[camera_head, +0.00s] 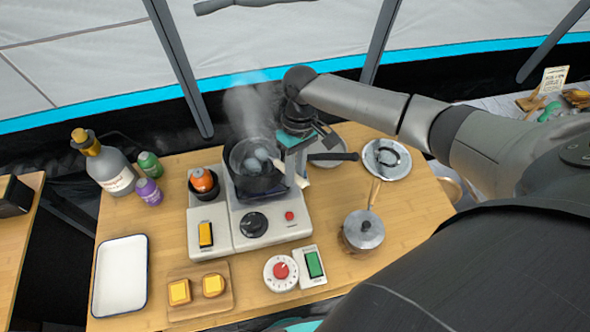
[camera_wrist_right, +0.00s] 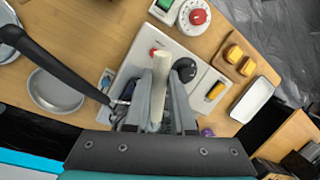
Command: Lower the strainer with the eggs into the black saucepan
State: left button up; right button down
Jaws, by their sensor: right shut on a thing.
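The black saucepan (camera_head: 262,186) stands on the white cooker, its black handle (camera_head: 333,156) pointing right; steam rises around it. The strainer (camera_head: 234,160) overlaps the saucepan's opening in the head view, with pale eggs (camera_head: 254,164) in it. Whether its bowl is above the rim or partly inside, I cannot tell. My right gripper (camera_head: 299,168) is just right of the saucepan, shut on the strainer's cream handle (camera_wrist_right: 160,88), which shows between its fingers in the right wrist view. The fingers and steam hide part of the strainer. My left gripper is not in view.
A black cup with an orange-brown egg (camera_head: 202,180) stands left of the saucepan. Bottles (camera_head: 112,172) stand at the back left. A lidded small pot (camera_head: 364,230) and a round lid (camera_head: 386,159) are at right. A white tray (camera_head: 121,268) and a toast board (camera_head: 200,305) lie in front.

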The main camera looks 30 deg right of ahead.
jog(key=shift+f, duration=0.6)
jog(key=c, duration=0.7)
grip_release()
jog(key=v, duration=1.5)
jog(key=shift+d+r, duration=0.1)
jog(key=shift+r, duration=0.1)
